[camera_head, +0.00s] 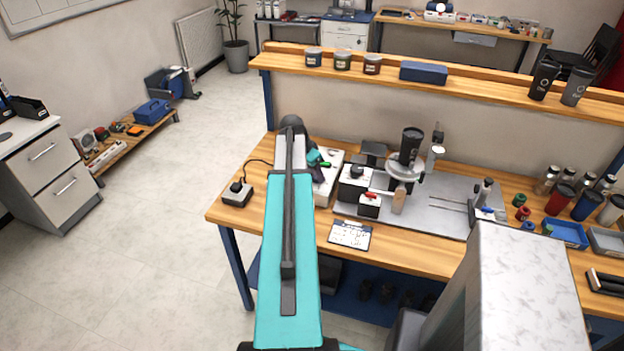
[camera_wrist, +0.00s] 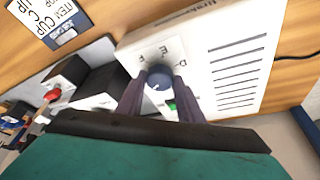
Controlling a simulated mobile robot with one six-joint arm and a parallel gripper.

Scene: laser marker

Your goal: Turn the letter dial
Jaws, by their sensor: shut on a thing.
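The letter dial (camera_wrist: 159,79) is a round grey-blue knob on the face of a white control box (camera_wrist: 215,38), with letters printed around it. In the wrist view my gripper (camera_wrist: 160,88) has its two dark fingers on either side of the knob, shut on it. A green part shows just below the dial, between the fingers. In the head view the white box (camera_head: 329,185) is partly hidden behind my teal arm, and the dial and fingertips are hard to make out there.
A small box with a black knob (camera_head: 237,193) stands left of my arm. Right of the control box is a machine with a red switch (camera_head: 369,198) and a dark cup (camera_head: 410,146). A printed card (camera_head: 349,235) lies at the bench's front edge. A shelf (camera_head: 440,83) runs behind.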

